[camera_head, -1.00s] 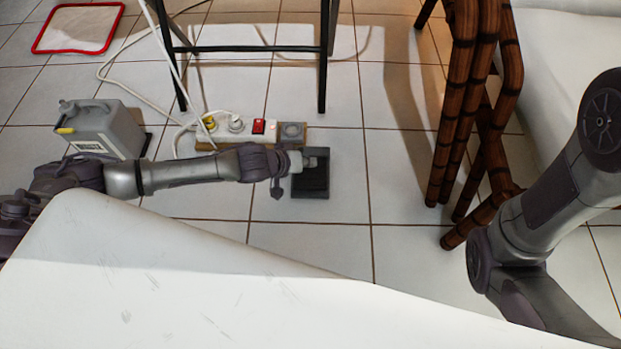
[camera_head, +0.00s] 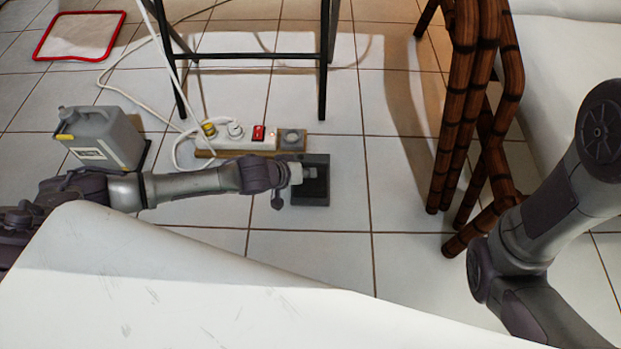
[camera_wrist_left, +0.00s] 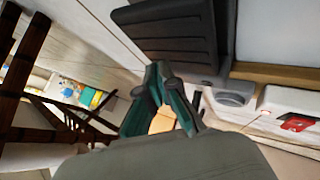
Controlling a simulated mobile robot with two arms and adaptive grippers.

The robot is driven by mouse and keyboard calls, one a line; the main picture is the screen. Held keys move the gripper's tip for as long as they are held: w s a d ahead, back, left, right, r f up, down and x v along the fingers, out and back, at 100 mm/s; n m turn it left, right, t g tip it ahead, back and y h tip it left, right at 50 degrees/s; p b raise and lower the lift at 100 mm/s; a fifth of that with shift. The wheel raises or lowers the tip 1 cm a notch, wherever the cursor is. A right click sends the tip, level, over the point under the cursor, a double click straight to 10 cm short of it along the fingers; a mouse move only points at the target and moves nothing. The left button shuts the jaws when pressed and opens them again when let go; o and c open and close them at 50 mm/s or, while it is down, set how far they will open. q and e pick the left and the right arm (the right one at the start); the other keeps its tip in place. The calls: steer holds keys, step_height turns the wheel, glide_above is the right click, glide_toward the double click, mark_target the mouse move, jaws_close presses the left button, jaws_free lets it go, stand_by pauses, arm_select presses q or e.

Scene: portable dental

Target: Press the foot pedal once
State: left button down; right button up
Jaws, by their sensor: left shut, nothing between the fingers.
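The foot pedal (camera_head: 316,196) is a dark, squarish box with a ribbed plate on the tiled floor, in the centre of the head view. It also shows at the top of the left wrist view (camera_wrist_left: 165,28). My left gripper (camera_head: 310,172) reaches in from the left and is over the pedal's left and middle part, covering some of it. In the left wrist view its two fingers (camera_wrist_left: 157,72) are closed together and empty, with their tips beside the pedal's edge. I cannot tell whether they touch it. My right arm shows at the right, but its gripper is out of view.
A power strip (camera_head: 247,141) with a red switch and cables lies just behind the pedal. A grey canister (camera_head: 105,140) stands left. Black stand legs (camera_head: 323,75) are behind; bamboo-like chair legs (camera_head: 455,120) stand right. A white surface (camera_head: 180,285) fills the front.

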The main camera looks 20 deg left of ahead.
arm_select(q)
steer(key=shift+f, duration=0.1)
stand_by(0.7)
steer(key=shift+f, duration=0.3)
steer(key=shift+f, duration=0.9)
stand_by(1.0)
steer(key=shift+s+r+p, duration=0.1)
steer(key=shift+r+p, duration=0.85)
steer(key=shift+p, duration=0.1)
steer(key=shift+r, duration=0.25)
